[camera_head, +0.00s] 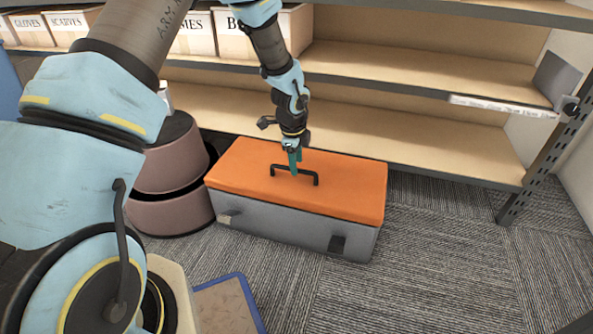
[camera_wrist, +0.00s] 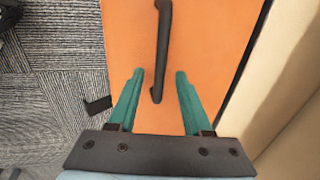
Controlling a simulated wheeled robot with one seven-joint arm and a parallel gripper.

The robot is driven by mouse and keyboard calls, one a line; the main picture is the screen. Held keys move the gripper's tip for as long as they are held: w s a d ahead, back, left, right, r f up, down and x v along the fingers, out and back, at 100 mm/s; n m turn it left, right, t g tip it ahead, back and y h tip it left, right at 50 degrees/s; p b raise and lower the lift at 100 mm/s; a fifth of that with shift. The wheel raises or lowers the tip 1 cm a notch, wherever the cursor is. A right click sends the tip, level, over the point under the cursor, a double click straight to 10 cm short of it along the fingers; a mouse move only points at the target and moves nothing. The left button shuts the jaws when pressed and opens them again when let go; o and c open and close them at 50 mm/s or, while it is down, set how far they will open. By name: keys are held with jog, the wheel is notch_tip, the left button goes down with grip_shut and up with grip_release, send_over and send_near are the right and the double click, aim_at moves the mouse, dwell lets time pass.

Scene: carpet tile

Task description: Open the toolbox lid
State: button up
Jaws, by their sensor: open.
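The toolbox has a grey body (camera_head: 290,228) and an orange lid (camera_head: 345,187), and it stands on the carpet in front of the shelving. The lid is shut. A black handle (camera_head: 316,180) rises from the middle of the lid. My gripper (camera_head: 293,172) is over the lid at the handle, pointing down. In the wrist view, my gripper (camera_wrist: 158,74) has its green fingers apart, with the handle (camera_wrist: 162,45) between them, running away from me. I cannot tell whether the fingers touch the lid.
Wooden shelves (camera_head: 400,125) stand close behind the toolbox, with labelled boxes (camera_head: 200,35) on an upper shelf. A round brown stool (camera_head: 170,165) stands left of the toolbox. The carpet (camera_head: 430,260) in front and to the right is clear. A blue-edged board (camera_head: 228,305) lies at the bottom.

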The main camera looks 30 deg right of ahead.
jog(key=shift+w+d+f, duration=0.1)
jog(key=shift+d+f, duration=0.05)
jog(key=shift+f, duration=0.75)
grip_shut()
dwell(0.9)
